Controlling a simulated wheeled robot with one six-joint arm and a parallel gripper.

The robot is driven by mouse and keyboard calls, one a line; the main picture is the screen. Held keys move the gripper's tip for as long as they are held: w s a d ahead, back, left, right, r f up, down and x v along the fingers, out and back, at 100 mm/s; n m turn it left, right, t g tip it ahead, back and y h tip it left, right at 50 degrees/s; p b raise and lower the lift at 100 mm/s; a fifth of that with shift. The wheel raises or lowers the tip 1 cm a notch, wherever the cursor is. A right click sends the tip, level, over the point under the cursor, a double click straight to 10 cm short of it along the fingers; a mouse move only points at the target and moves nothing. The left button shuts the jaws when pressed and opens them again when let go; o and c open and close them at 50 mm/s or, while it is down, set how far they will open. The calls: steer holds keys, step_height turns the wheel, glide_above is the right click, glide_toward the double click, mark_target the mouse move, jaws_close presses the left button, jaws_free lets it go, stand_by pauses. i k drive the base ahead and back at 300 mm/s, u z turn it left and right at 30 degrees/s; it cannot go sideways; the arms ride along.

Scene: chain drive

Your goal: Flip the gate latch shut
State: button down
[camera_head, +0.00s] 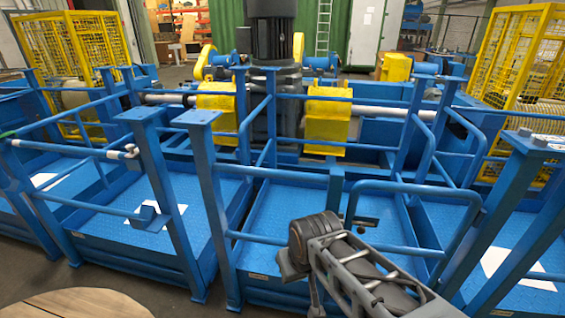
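Blue tubular railings with gate-like openings (415,188) stand in front of me, around blue floor platforms. I cannot make out for certain which part is the gate latch. A small blue block (148,213) sits on a lower rail at the left, and a pale rail end (131,151) shows above it. My dark grey arm reaches in from the bottom right, and its rounded end joint is in front of the middle railing. My gripper (290,268) is at or below this end, mostly hidden; its fingers are not clear. No contact with a latch is visible.
Blue posts (215,210) and rails stand close on both sides of my arm. A round wooden top (75,304) is at the bottom left. Behind the railings are yellow housings (328,122), a dark motor (272,40) and yellow mesh cages (522,55).

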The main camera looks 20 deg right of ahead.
mark_target(361, 230)
steer(key=k, duration=0.5)
steer(key=z, duration=0.85)
steer(key=i, duration=0.7)
steer(key=u, duration=0.2)
